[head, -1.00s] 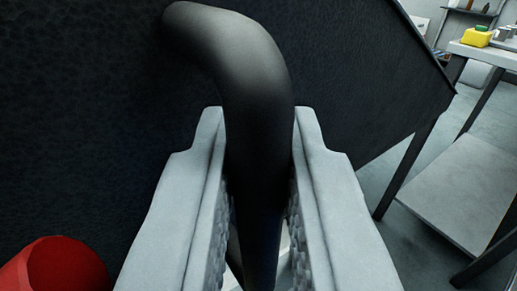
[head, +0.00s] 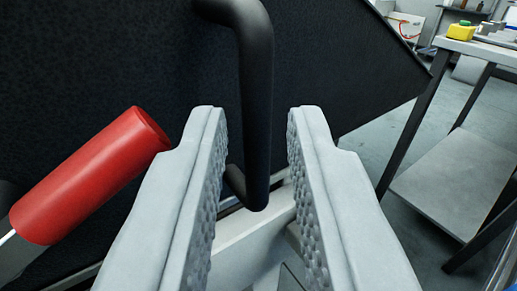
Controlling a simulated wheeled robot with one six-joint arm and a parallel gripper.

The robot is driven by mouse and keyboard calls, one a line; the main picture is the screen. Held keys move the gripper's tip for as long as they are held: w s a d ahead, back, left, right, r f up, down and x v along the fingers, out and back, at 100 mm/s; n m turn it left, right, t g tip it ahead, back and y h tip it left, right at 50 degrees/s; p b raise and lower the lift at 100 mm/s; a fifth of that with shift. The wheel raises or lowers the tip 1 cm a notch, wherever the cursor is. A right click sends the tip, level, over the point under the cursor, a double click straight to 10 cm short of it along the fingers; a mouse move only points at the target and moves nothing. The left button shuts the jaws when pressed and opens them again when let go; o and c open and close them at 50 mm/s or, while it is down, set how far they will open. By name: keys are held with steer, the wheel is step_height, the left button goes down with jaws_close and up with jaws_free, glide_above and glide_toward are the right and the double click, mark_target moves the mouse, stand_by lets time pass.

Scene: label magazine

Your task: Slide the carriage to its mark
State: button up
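A black bar handle (head: 257,95) stands out from a large dark textured panel (head: 110,55), which looks like the carriage. My gripper (head: 250,125) is open in the head view, its two grey ridged fingers apart. The handle shows between and beyond the fingers, with a gap on both sides. Its lower end bends back toward the panel. A red cylindrical grip (head: 92,178) on a light metal lever sits to the left of my left finger. No mark for the carriage can be made out.
A pale rail or beam (head: 250,238) runs below the handle. At right stands a table with a dark-legged frame and lower shelf (head: 458,180), with a yellow container (head: 461,31) on top. Grey floor shows between the panel and the table.

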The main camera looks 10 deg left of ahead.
steer(key=s+d, duration=0.1)
steer(key=s, duration=1)
steer(key=shift+s+d, duration=0.15)
steer(key=shift+s, duration=0.25)
